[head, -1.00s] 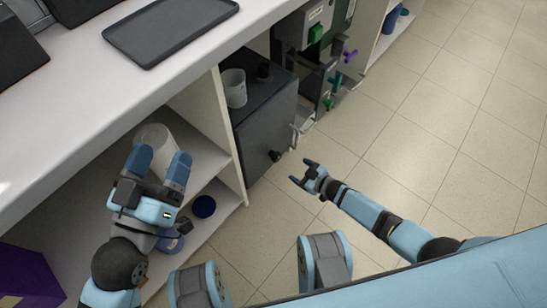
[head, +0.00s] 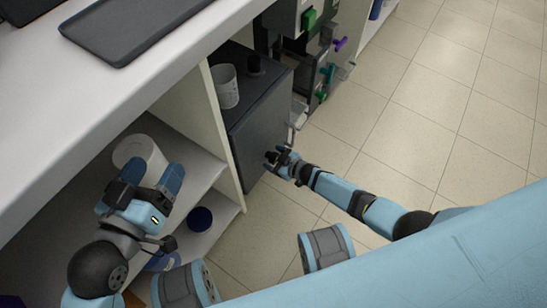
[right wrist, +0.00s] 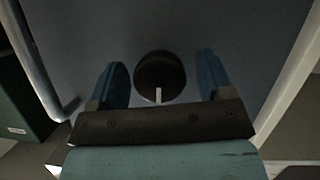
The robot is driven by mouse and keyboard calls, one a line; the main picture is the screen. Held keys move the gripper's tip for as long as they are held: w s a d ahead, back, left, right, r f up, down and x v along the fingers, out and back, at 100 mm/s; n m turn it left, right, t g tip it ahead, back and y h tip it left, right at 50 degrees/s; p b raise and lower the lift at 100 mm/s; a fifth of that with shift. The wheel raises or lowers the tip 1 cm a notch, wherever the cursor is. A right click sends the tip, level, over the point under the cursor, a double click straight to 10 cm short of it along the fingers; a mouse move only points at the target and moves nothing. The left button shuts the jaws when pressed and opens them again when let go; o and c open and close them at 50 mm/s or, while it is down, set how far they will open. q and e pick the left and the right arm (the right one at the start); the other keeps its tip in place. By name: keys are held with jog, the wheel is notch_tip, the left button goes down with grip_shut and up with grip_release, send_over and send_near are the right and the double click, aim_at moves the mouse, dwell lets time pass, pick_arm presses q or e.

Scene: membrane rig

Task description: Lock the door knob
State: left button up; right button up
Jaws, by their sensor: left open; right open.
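The door knob (right wrist: 160,76) is a round black knob with a pale upright mark at its lower edge, on the dark door (right wrist: 228,28) of the grey cabinet (head: 262,122). In the right wrist view my right gripper (right wrist: 162,80) is open, with one blue finger on each side of the knob and a gap to it on both sides. In the head view my right gripper (head: 278,160) is at the cabinet's front and covers most of the knob. My left gripper (head: 155,180) is open and empty near the shelf at left.
A white mug (head: 225,88) and a small dark object stand on the cabinet. A white container (head: 140,157) and a blue round item (head: 200,218) are on the shelves. Rig panels with coloured valves (head: 320,75) stand beyond the cabinet. The tiled floor at right is clear.

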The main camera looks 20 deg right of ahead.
jog(key=c, duration=0.9)
jog(key=shift+c, duration=0.2)
